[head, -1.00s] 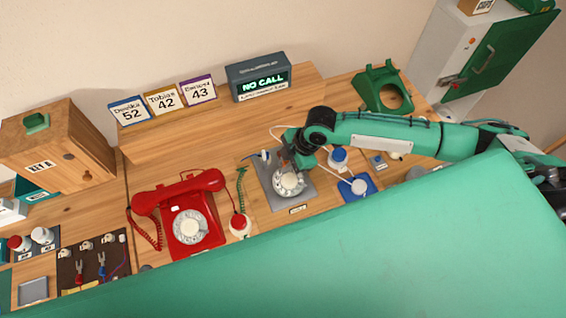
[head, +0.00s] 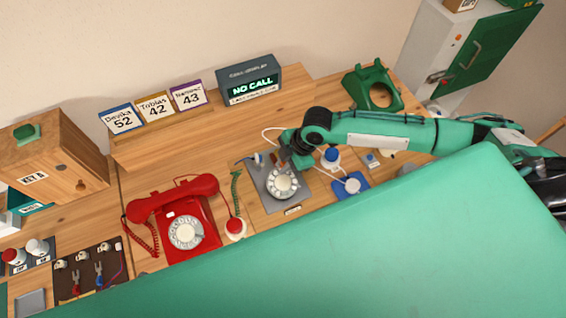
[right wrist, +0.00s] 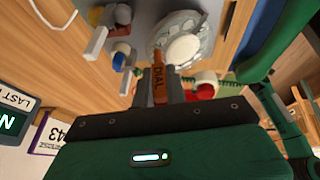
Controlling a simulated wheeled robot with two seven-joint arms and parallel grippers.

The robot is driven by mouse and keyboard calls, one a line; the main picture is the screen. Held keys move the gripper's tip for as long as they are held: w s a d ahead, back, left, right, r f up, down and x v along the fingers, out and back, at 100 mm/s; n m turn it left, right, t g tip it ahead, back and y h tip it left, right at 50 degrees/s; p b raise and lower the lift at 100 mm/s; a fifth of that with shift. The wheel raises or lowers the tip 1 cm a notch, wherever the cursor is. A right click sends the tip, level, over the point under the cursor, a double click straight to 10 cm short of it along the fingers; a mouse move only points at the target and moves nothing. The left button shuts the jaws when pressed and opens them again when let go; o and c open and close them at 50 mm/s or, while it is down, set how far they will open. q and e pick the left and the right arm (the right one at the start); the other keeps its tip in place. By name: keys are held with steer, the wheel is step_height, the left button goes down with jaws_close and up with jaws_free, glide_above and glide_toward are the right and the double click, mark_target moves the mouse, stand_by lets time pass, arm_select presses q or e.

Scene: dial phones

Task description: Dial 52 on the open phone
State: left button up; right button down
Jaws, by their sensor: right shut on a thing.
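The open phone is a grey base plate (head: 266,198) with a bare silver dial (head: 282,183), in the middle of the desk in the head view. The dial (right wrist: 190,24) also shows at the top of the right wrist view. My right gripper (head: 289,161) is at the dial's far edge. In the right wrist view it is shut on an orange stick marked DIAL (right wrist: 159,84), its tip close to the dial's rim. I cannot tell whether the tip sits in a finger hole. A card reading Devika 52 (head: 121,120) stands on the shelf. My left gripper is not in view.
A red dial phone (head: 187,214) stands left of the open phone, with a red-topped button (head: 235,227) between. A blue pad (head: 352,185) lies right, a green phone (head: 373,87) behind. The display (head: 249,80) reads NO CALL. My green arm covers the front.

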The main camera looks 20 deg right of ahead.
steer(key=shift+s+d+f, duration=0.15)
steer(key=shift+s+d, duration=0.15)
steer(key=shift+d, duration=0.3)
steer(key=shift+s+d+f+p, duration=0.15)
steer(key=shift+s+d+p, duration=0.25)
steer(key=shift+p, duration=0.05)
steer(key=shift+s+f, duration=0.1)
steer(key=shift+s+d+f, duration=0.2)
steer(key=shift+s, duration=0.25)
steer(key=shift+p, duration=0.3)
steer(key=shift+s+f, duration=0.25)
steer(key=shift+s, duration=0.3)
